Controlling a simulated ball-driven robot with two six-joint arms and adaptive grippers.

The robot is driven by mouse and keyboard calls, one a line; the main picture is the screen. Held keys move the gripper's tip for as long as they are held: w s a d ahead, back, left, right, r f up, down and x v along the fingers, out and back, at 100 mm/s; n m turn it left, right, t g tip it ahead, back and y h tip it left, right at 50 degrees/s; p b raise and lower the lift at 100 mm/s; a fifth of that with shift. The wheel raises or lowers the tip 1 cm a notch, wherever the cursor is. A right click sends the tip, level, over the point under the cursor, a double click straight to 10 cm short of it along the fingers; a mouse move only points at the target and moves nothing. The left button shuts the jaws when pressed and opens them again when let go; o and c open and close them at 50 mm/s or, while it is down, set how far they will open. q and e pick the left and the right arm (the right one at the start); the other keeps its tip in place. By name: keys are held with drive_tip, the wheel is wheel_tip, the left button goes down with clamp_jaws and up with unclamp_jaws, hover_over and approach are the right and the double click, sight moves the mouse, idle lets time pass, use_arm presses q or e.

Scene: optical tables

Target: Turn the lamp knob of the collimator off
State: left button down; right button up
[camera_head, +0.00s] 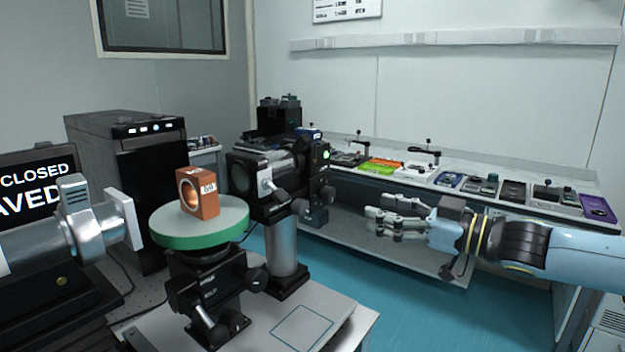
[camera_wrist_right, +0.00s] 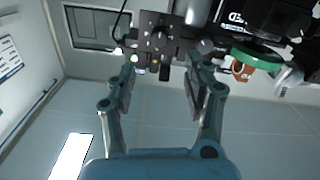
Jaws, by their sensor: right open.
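The collimator (camera_head: 265,172) is a black housing with a large lens on a silver post, right of the green round table. Its end panel (camera_head: 318,172) has a lit green light and dark knobs low down. Which knob is the lamp knob, and its setting, I cannot tell. In the right wrist view a black knobbed panel (camera_wrist_right: 158,40) lies beyond the fingertips, apart from them. My right gripper (camera_head: 380,212) is right of the collimator; its open, empty fingers also show in the wrist view (camera_wrist_right: 161,78). My left gripper is not in view.
An orange block (camera_head: 200,195) with a round hole sits on the green table (camera_head: 175,232). A silver instrument (camera_head: 90,228) stands at left. A back bench (camera_head: 400,170) holds several small devices. Free space lies between my right gripper and the collimator.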

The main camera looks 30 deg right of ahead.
sight(332, 195)
drive_tip(key=p+x, duration=0.1)
drive_tip(key=x, duration=0.9)
drive_tip(key=shift+w+r, duration=0.1)
drive_tip(key=shift+w, duration=0.1)
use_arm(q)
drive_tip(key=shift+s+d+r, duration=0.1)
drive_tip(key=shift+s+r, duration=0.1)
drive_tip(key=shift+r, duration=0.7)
use_arm(e)
drive_tip(key=shift+c, duration=0.4)
clamp_jaws()
